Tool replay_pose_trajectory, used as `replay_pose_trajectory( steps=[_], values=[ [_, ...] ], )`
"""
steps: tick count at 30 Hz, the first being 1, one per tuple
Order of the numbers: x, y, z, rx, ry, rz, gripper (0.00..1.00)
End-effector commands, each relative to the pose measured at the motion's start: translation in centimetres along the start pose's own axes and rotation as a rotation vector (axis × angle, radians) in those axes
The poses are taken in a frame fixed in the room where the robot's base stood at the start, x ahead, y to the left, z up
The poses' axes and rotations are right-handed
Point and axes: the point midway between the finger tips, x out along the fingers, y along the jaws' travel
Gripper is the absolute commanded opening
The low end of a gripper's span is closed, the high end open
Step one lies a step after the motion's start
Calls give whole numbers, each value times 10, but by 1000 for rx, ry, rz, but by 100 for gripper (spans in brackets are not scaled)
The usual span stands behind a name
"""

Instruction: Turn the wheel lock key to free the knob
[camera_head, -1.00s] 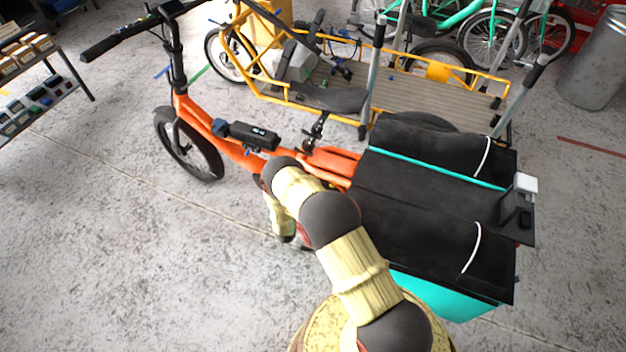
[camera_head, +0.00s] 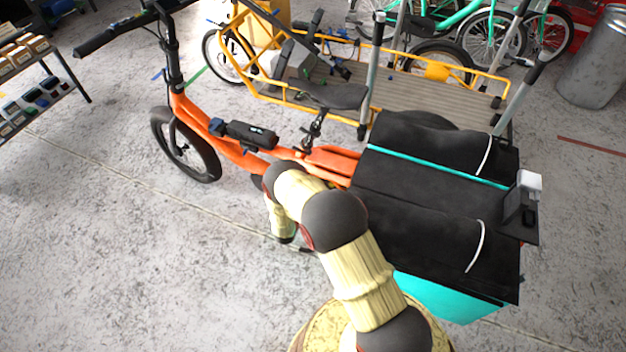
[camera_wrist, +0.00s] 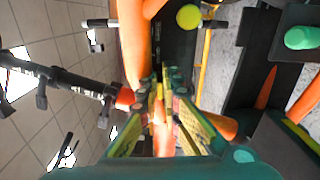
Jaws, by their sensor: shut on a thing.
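My gripper (camera_wrist: 162,88) is in the middle of the wrist view, its two fingers close together. They are shut on a small part, possibly the wheel lock key, mostly hidden between the fingertips. Orange frame tubes (camera_wrist: 134,45) of the cargo bike lie just beyond and beside the fingers. A round yellow-green knob-like thing (camera_wrist: 188,17) is above the fingertips, apart from them. In the head view the orange cargo bike (camera_head: 240,158) stands with its black-covered cargo box at right; my arm reaches down beside its frame and hides the gripper and lock.
The black cargo cover (camera_head: 430,210) is close to the right of my arm. A yellow cargo bike (camera_head: 440,88) stands behind. A shelf (camera_head: 35,90) is at far left and a metal bin (camera_head: 597,70) at far right. The floor in front and left is clear.

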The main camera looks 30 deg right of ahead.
Motion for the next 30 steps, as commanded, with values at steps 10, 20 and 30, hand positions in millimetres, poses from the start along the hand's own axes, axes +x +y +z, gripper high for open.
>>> replay_pose_trajectory(
  steps=[10, 20, 30],
  values=[
    [0, -2, 1, 67, -2, -3, 0],
    [0, -2, 1, 69, -2, -3, 0],
    [0, -1, 1, 69, -1, -2, 23]
  ],
)
